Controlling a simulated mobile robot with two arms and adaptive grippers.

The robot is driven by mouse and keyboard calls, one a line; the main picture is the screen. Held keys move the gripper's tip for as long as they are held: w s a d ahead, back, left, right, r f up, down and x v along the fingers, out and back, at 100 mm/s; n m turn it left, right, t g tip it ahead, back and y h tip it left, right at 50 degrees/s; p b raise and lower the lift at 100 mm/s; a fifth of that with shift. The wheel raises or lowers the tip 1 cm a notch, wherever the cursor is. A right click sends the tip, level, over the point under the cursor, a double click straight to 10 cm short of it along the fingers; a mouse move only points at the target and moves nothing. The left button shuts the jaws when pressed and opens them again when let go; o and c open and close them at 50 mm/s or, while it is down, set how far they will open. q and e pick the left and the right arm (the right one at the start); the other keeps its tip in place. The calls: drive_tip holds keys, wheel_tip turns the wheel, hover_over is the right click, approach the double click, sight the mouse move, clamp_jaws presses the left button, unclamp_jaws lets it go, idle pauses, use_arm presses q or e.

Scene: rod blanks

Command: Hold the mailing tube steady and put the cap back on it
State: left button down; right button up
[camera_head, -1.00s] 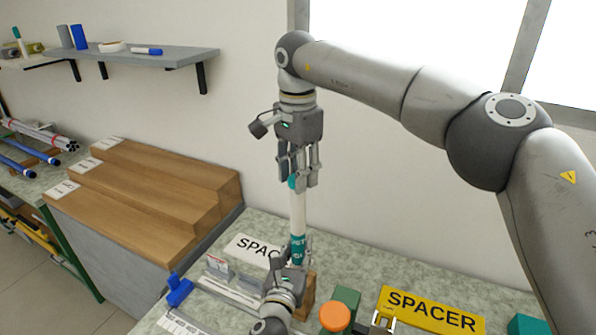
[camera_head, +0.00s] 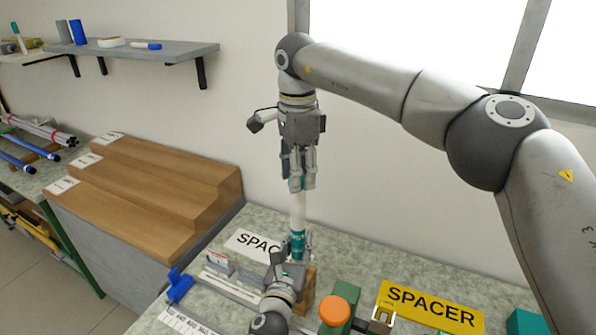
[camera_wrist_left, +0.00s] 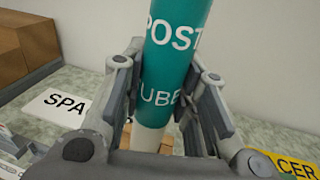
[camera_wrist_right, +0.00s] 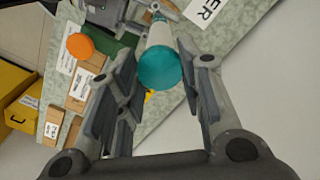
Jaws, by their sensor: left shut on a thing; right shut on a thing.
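The mailing tube (camera_head: 298,212) is white with a teal band lettered POST TUBE (camera_wrist_left: 178,50). It stands upright over the bench. My left gripper (camera_head: 290,256) is shut around the tube at its lower teal band. My right gripper (camera_head: 301,186) points down from above and is shut on the teal cap (camera_wrist_right: 160,68) at the tube's top end. In the right wrist view the cap's round face covers the tube end, with the white tube wall (camera_wrist_right: 160,33) beyond it. The fingers hide most of the cap in the head view, so I cannot tell how deep it sits.
A wooden block (camera_head: 306,290) stands close by the tube's foot. A green fixture with an orange knob (camera_head: 335,311) and a yellow SPACER sign (camera_head: 430,308) are to the right. A blue holder (camera_head: 180,286) lies left. Wooden steps (camera_head: 150,190) stand further left.

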drive_tip(key=m, duration=0.6)
drive_tip(key=shift+m, duration=0.4)
drive_tip(key=m, duration=1.8)
drive_tip(key=shift+w, duration=0.1)
drive_tip(key=m, duration=0.4)
drive_tip(key=shift+m, duration=0.4)
drive_tip(key=m, duration=1.2)
drive_tip(key=shift+m, duration=0.4)
drive_tip(key=m, duration=0.5)
drive_tip(key=shift+m, duration=0.3)
